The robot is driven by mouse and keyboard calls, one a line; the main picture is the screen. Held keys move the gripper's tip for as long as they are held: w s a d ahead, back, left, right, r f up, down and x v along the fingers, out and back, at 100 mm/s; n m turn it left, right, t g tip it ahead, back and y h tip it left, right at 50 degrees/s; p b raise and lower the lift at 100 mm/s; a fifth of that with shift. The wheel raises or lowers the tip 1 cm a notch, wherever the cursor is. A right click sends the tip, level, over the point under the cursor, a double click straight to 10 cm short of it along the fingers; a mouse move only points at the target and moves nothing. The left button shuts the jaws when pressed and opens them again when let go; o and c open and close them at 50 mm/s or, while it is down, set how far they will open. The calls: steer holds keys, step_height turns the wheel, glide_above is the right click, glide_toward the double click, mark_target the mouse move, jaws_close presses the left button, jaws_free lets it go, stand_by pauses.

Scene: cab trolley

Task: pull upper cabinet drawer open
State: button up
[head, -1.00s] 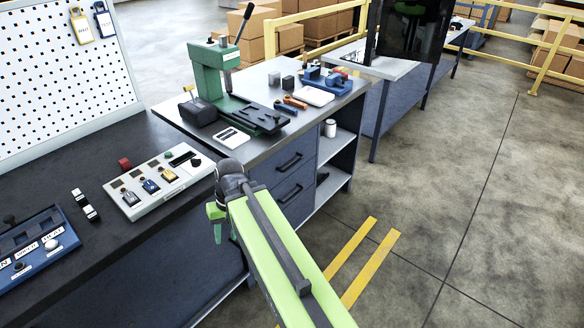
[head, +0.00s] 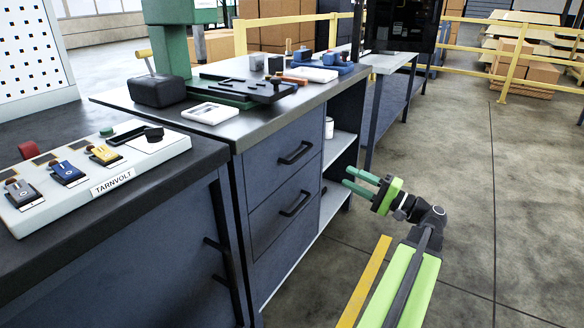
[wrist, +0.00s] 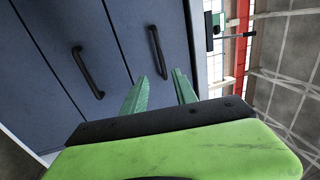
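The upper drawer (head: 270,155) of the blue-grey cabinet is shut, its face flush with the front. Its dark bar handle (head: 295,152) is in plain view; it also shows in the wrist view, the right-hand handle (wrist: 157,52) just beyond my fingers. Below is a shut lower drawer (head: 270,215) with a like handle (head: 294,203), at left in the wrist view (wrist: 88,72). My gripper (head: 349,177) has green fingers pointing left toward the cabinet, apart from both handles. The fingers (wrist: 158,77) are spread with nothing between them.
The worktop (head: 240,130) above overhangs the drawers and carries a green press (head: 168,45) and a black box (head: 157,90). A control panel (head: 100,170) stands on the nearer bench. Open shelves (head: 338,150) lie right of the drawers. Floor at right is clear.

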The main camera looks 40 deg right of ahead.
mark_target(302, 152)
steer(key=p+x, duration=0.3)
steer(key=x, duration=1.4)
steer(key=shift+w+r+p, duration=0.2)
steer(key=shift+w+p, duration=0.1)
steer(key=shift+c, duration=0.4)
jaws_close()
